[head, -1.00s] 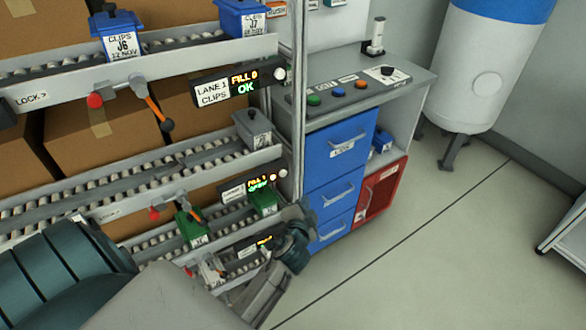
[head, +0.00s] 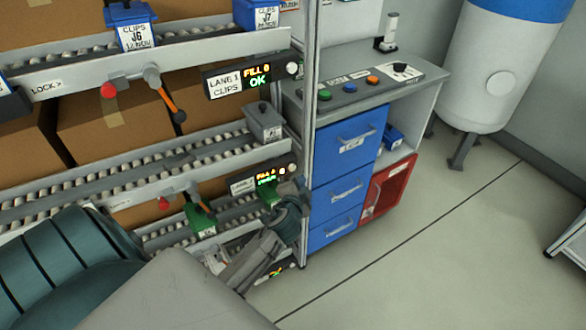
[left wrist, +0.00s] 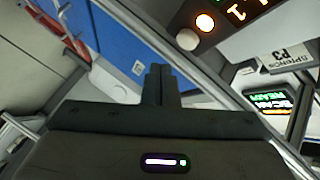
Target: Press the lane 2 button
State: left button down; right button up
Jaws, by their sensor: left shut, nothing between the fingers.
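The lane 2 panel (head: 262,181) is the middle dark panel on the rack's right end in the head view, with a lit display. A pale round button (head: 292,168) sits at its right end. In the left wrist view, the panel's end (left wrist: 222,15) shows a glowing round lamp (left wrist: 205,22) and a grey round button (left wrist: 187,39). My left gripper (head: 296,187) is shut and empty, just below the button in the head view. Its fingertips (left wrist: 158,70) show below and left of the button in the left wrist view; no contact is visible. My right gripper is out of view.
A rack post (head: 309,120) stands right beside the panels. Green bins (head: 200,218) and a grey bin (head: 264,122) sit on the rollers. A blue drawer cabinet (head: 344,148) is at right; the floor beyond is clear.

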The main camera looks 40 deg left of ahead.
aim_at(292, 167)
pick_arm(q)
jog(key=shift+w+a, duration=0.2)
jog(key=shift+a, duration=0.3)
jog(key=shift+w+a, duration=0.2)
jog(key=shift+a, duration=0.3)
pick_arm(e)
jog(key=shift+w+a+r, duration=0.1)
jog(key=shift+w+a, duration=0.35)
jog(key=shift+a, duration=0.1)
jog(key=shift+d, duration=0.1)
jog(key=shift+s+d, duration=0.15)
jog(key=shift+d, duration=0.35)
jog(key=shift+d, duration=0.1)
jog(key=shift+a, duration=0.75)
